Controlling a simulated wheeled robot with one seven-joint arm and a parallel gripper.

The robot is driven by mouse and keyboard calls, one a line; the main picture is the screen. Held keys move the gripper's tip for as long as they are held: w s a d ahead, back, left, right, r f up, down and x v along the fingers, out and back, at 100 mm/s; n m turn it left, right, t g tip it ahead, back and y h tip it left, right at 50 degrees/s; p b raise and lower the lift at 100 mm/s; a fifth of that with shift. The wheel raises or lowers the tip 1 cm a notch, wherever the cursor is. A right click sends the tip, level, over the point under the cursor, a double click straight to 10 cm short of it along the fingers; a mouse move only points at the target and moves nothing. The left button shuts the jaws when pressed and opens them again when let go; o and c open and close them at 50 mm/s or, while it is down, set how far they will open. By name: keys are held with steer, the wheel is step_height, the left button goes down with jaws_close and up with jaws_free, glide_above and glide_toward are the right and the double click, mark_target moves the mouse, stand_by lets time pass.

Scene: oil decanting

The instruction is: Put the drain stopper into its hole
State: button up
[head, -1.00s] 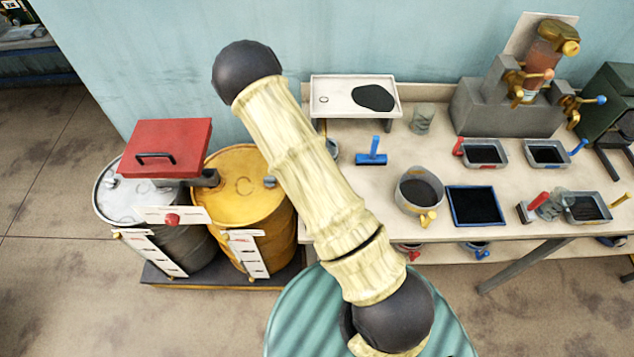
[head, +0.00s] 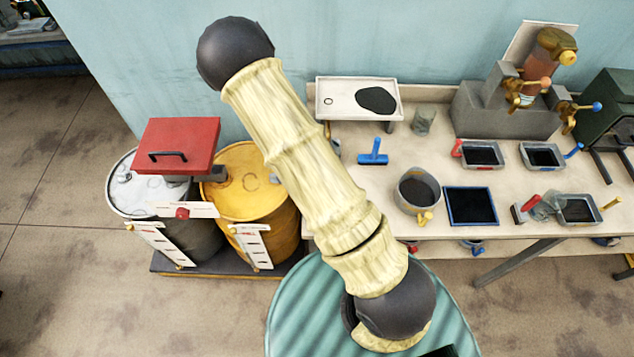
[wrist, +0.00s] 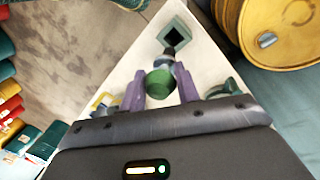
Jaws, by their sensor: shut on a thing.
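In the wrist view, my gripper (wrist: 160,88) has two purple fingers shut on a green, round-ended piece (wrist: 158,84), which I take to be the drain stopper. A narrower bluish part and a dark tip extend beyond it, away from my wrist. A square dark opening with a grey-green rim (wrist: 187,24) shows just past the tip on a pale surface. I cannot tell whether the tip touches the rim; the opening looks empty. In the head view my gripper is hidden. A white tray (head: 338,110) with a small ring mark and a black patch stands at the bench's back left.
A yellow drum (head: 258,205) and a grey drum (head: 205,247) with a red box (head: 190,133) above stand left of the bench. A blue squeegee-like tool (head: 373,157), a pot (head: 414,207) and several small trays occupy the bench (head: 365,200). Floor at left is clear.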

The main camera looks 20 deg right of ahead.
steer(key=shift+f+b, duration=2.25)
steer(key=shift+f, duration=0.65)
steer(key=shift+f+b, duration=2)
steer(key=shift+f, duration=0.8)
steer(key=o, duration=1.1)
steer(key=r, duration=0.5)
steer(key=w+a+r+b, duration=0.1)
steer(key=r, duration=0.5)
steer(key=w+a+r, duration=0.1)
steer(key=r, duration=0.5)
steer(key=shift+w+b, duration=0.25)
steer(key=shift+b, duration=0.05)
